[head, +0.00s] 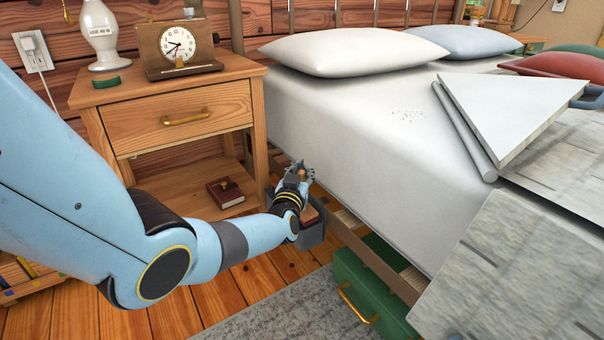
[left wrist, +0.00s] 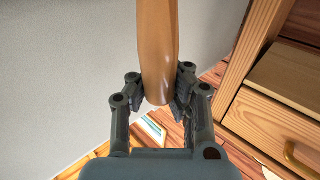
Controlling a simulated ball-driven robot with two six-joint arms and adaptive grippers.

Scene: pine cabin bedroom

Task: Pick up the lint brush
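The lint brush shows in the left wrist view as a smooth, light-brown wooden handle (left wrist: 158,50), running from the top edge down to a rounded end between my fingers. My left gripper (left wrist: 160,88) has a finger pad against each side of that handle and looks shut on it. In the head view my left gripper (head: 298,172) is beside the bed, right of the nightstand. The brush is mostly hidden there by the gripper and wrist, and its head is not clear in either view. My right gripper is not in view.
The nightstand (head: 175,122) carries a clock (head: 180,46) and a lamp (head: 101,35); a book (head: 225,192) lies on its lower shelf. The bed (head: 340,120) has dark specks (head: 407,116) on its sheet. A grey box (head: 312,232) and a green case (head: 372,290) are low beside it.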

